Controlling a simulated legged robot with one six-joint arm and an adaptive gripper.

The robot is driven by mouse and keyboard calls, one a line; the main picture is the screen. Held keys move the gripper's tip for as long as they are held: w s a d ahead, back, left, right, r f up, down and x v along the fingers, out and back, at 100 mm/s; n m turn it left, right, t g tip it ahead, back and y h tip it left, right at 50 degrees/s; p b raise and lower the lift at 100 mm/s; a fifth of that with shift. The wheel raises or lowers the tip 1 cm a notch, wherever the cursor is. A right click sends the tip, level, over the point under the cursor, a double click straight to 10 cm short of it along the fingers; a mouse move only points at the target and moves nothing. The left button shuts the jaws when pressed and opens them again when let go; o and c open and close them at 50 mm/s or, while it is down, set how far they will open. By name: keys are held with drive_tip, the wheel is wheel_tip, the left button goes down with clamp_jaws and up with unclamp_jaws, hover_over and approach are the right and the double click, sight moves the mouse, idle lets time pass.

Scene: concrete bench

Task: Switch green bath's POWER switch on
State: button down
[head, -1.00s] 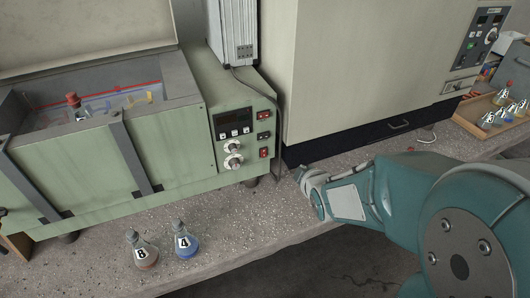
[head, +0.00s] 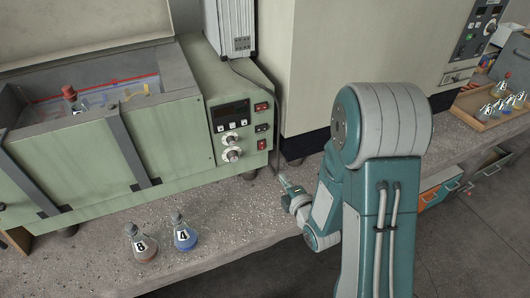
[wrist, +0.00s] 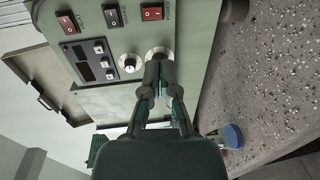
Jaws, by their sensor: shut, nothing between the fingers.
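The green bath (head: 165,150) stands on the bench at the left. Its front panel has a column of rocker switches. The lowest, a red POWER switch (head: 262,145), is at the right edge of the panel; it also shows at the top of the wrist view (wrist: 152,13), where its label reads sideways. I cannot tell its rocker position. My gripper (wrist: 158,68) is shut and empty, its fingertips in front of the nearer white knob, which they partly hide. In the head view my gripper (head: 284,184) is low, right of the panel and apart from it.
A red switch (head: 261,107) and a black switch (head: 261,128) sit above POWER. A display (head: 231,115) and two knobs are beside them. Flasks 8 (head: 144,243) and 4 (head: 185,235) stand on the front bench. A beige cabinet (head: 350,55) rises behind my arm.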

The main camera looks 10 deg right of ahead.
sight(263, 149)
drive_tip(key=x, duration=1.4)
drive_tip(key=shift+f, duration=0.1)
drive_tip(key=shift+w+a, duration=0.1)
drive_tip(key=shift+w, duration=0.05)
drive_tip(key=shift+f, duration=0.1)
